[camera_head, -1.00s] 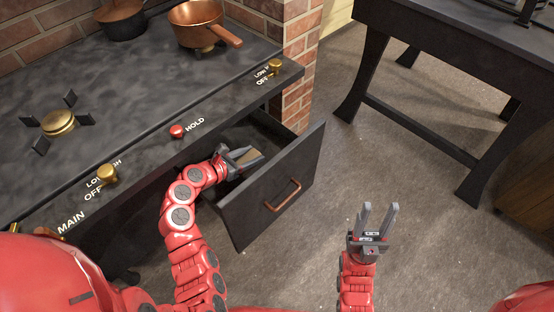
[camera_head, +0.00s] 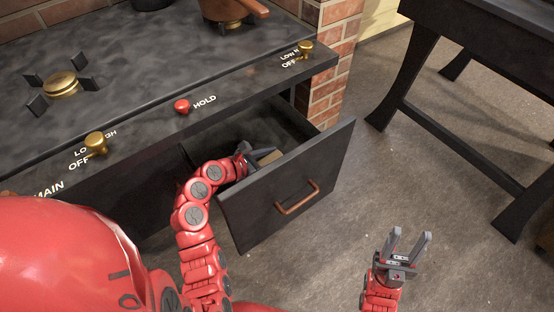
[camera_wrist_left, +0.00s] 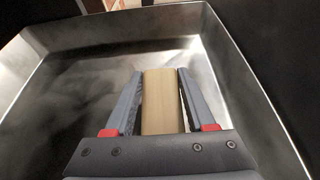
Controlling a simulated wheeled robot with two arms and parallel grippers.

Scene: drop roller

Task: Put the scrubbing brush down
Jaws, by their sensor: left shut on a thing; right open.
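The scrubbing brush (camera_wrist_left: 161,100) shows as a tan, wooden-looking block between the fingers of my left gripper (camera_wrist_left: 160,88) in the left wrist view. In the head view a small tan part of the brush (camera_head: 270,157) shows at the tip of my left gripper (camera_head: 252,156), which is shut on it inside the open drawer (camera_head: 335,160). Whether the brush touches the drawer floor I cannot tell. My right gripper (camera_head: 409,245) is open and empty, above the floor to the right of the drawer.
The drawer has a copper handle (camera_head: 297,197) and is pulled out from under the dark stove top (camera_head: 160,62). A copper pan (camera_head: 233,10) is at the back. A dark table (camera_head: 450,125) stands at the right. The drawer interior (camera_wrist_left: 80,95) looks otherwise empty.

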